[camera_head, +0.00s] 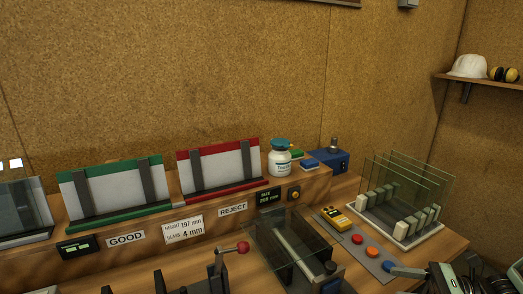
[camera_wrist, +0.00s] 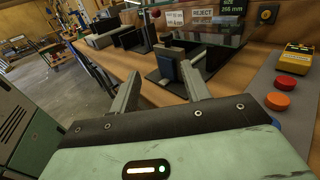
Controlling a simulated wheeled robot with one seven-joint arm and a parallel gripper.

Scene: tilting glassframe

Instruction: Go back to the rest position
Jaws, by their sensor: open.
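My gripper (camera_wrist: 160,72) is open in the wrist view, with its two grey fingers apart and nothing between them. Beyond the fingers stands a dark fixture with a blue block (camera_wrist: 167,62) on the wooden bench. In the head view, part of my arm shows at the bottom right corner, beside the panel of coloured buttons (camera_head: 372,252); the fingertips are not clear there.
A glass rack (camera_head: 405,232) holds several upright panes at the right. A tilted glass pane (camera_head: 285,235) sits over a fixture. Green (camera_head: 115,192) and red (camera_head: 220,166) frames, a white bottle (camera_head: 280,162) and a red-knobbed lever (camera_head: 242,248) stand along the bench. Open floor (camera_wrist: 60,88) lies left.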

